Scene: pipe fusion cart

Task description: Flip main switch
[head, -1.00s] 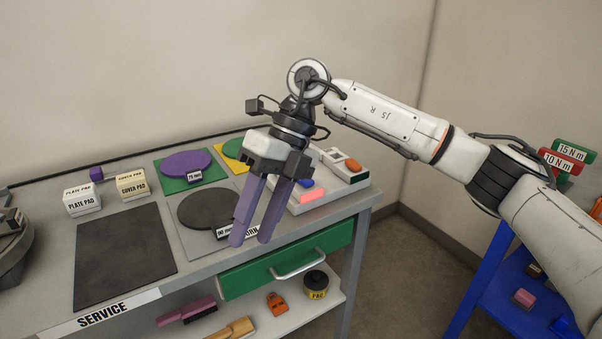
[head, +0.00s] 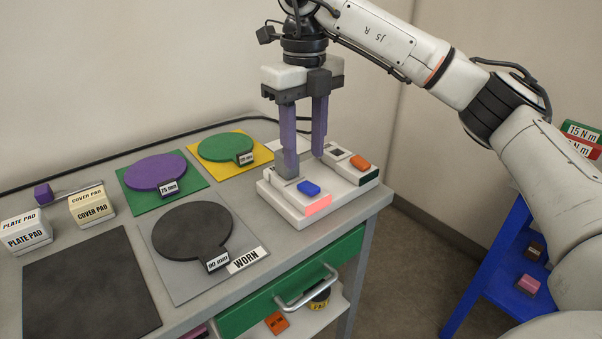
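A white control box (head: 298,212) sits at the right end of the bench top. It carries a blue button (head: 309,188), a lit red panel (head: 318,205) on its front, an orange-red rocker (head: 360,162) on its right part and a grey block (head: 283,166) at its back left. I cannot tell for sure which of these is the main switch. My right gripper (head: 305,164) points down over the back of the box. Its purple fingers are apart with nothing between them; the left finger is close to the grey block, contact unclear. My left gripper is out of view.
Purple (head: 155,172), green (head: 225,147) and black (head: 192,230) discs lie on coloured plates left of the box. Pad boxes (head: 92,206) stand further left. A green drawer (head: 250,312) with a handle is below. A blue cart (head: 490,265) stands right.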

